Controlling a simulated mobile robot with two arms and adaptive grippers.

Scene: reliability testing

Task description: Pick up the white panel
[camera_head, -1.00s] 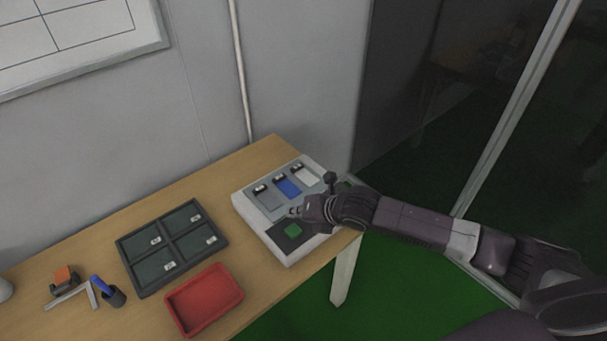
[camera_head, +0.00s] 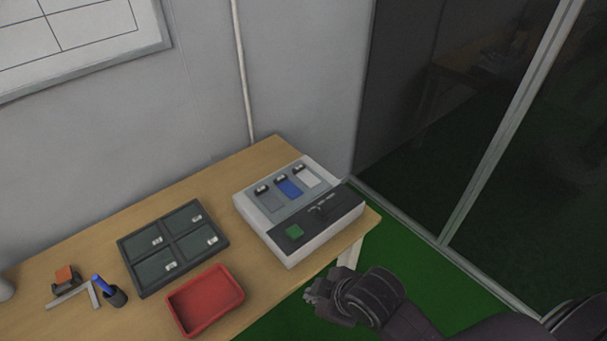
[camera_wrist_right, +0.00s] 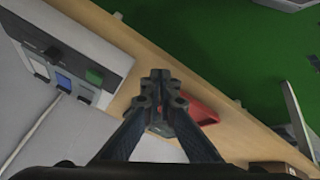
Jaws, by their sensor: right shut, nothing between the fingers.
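The white panel (camera_head: 308,177) lies in the rightmost slot of the light grey test device (camera_head: 322,236), beside a blue panel (camera_head: 290,188) and a grey panel (camera_head: 270,200). In the right wrist view the white panel (camera_wrist_right: 38,68) shows at the left on the device. My right gripper (camera_head: 309,293) is off the table's front edge, below the device and apart from it. In the wrist view its fingertips (camera_wrist_right: 160,76) are together with nothing between them. My left gripper is not in view.
The device has a green button (camera_head: 294,231) and a dark lever (camera_head: 322,205). A dark four-compartment tray (camera_head: 135,262) and a red bin (camera_head: 206,321) stand to its left. A glass partition is at right.

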